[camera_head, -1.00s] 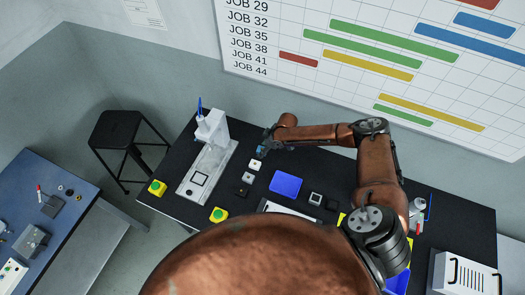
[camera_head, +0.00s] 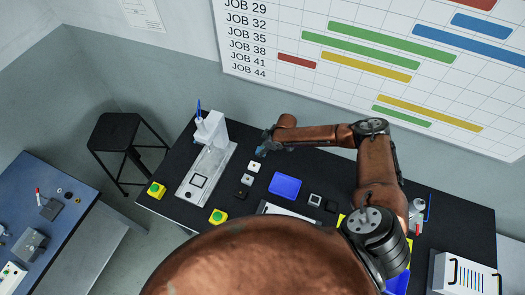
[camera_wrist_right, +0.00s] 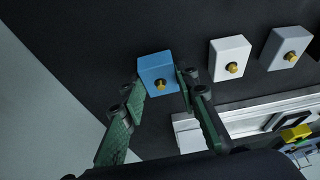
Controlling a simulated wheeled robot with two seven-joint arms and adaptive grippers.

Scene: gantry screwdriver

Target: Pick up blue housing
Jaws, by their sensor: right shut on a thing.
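The blue housing (camera_wrist_right: 158,70) is a small blue block with a brass knob on its face, seen in the right wrist view. My right gripper (camera_wrist_right: 160,88) has its two green fingers on either side of it, shut on it. In the head view my right gripper (camera_head: 264,146) is at the back of the black table, and the blue housing (camera_head: 260,154) shows as a small blue patch under it. Whether the housing touches the table is hard to tell. My left gripper is not in view.
A white housing (camera_wrist_right: 230,58) and a grey one (camera_wrist_right: 286,47) stand in a row beside the blue one. A gantry fixture (camera_head: 213,160) stands to the left. A blue tray (camera_head: 285,186) lies to the right. Yellow-green buttons (camera_head: 218,216) sit near the front edge.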

